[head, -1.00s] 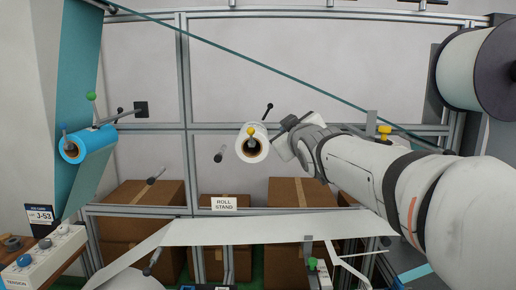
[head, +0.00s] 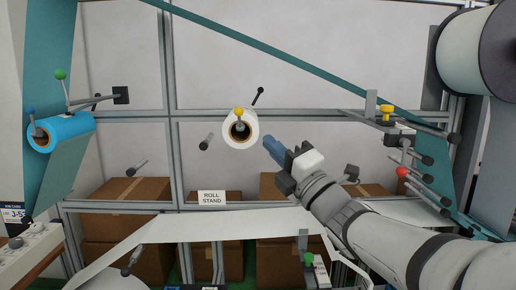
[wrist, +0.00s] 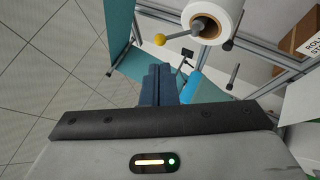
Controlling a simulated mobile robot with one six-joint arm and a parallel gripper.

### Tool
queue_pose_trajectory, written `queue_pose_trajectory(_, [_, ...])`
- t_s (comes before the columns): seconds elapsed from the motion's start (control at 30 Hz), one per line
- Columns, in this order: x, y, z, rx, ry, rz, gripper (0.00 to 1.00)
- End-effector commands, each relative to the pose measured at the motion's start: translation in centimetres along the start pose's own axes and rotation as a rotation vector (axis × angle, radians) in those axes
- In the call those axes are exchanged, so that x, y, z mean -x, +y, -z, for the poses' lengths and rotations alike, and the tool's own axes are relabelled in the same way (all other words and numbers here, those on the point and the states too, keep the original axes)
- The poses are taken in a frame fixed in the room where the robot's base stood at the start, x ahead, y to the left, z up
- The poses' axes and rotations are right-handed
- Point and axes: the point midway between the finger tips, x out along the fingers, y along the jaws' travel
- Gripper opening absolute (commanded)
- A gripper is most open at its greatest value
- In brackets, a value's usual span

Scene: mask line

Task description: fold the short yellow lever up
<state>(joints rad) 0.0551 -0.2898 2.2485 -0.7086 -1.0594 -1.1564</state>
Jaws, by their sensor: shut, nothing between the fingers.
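A short lever with a yellow ball tip (head: 239,112) shows at the open end of the white roll (head: 251,128). In the wrist view its yellow ball (wrist: 160,39) stands out beside the roll's core, at the end of a thin rod. My gripper (head: 267,141) has blue fingers pressed together, with nothing between them. It appears just right of the white roll in the head view, apart from the lever. The closed fingers (wrist: 158,68) also show in the wrist view, below the yellow ball. The depth gap between fingers and lever is hard to tell.
A blue roll (head: 62,132) with green and blue ball levers is at left. A yellow knob (head: 387,109) sits on a bracket at right, near a red ball lever (head: 403,172). Bare pegs stick out around the white roll. A white web (head: 230,225) runs below.

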Motion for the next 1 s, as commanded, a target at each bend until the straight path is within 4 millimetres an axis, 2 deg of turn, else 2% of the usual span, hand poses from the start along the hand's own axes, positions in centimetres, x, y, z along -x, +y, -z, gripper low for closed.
queue_pose_trajectory(0.03, [-1.5,0.3,-0.1,-0.003,0.003,0.001,0.00])
queue_pose_trajectory(0.2, [-5.0,0.3,-0.2,-0.003,0.000,0.001,0.00])
queue_pose_trajectory(0.4, [-8.0,0.2,-0.2,-0.002,-0.001,0.002,0.00])
queue_pose_trajectory(0.6, [-9.1,0.0,-0.2,0.000,-0.004,0.002,0.00])
queue_pose_trajectory(0.9, [-9.4,-0.1,0.1,0.001,-0.008,0.003,0.00])
queue_pose_trajectory(1.0, [-9.2,0.0,-0.3,0.001,-0.008,0.005,0.00])
